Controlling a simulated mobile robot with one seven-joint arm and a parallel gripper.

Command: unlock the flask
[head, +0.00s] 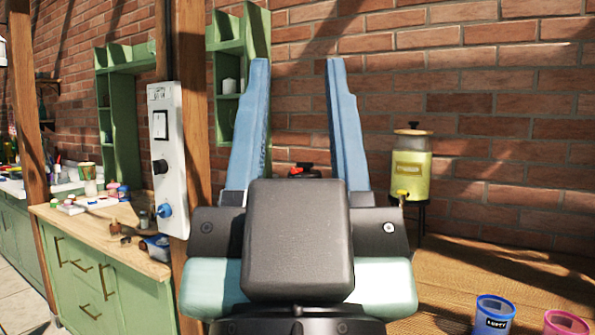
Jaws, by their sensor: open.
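My gripper (297,66) is open in the head view, its two blue fingers pointing up and apart with nothing held between them. Behind it, low between the fingers, the black and red top of an object (303,169) shows above my gripper's body. This may be the flask, but most of it is hidden, so I cannot tell its shape or whether it is locked. No other thing in view is clearly a flask.
A yellow-green drink dispenser (411,166) with a tap stands on a black stand at right. A blue cup (493,315) and a pink cup (566,323) are on the wooden table (455,275). A white switch panel (167,160) is on the post at left. A green cabinet (105,285) stands beyond.

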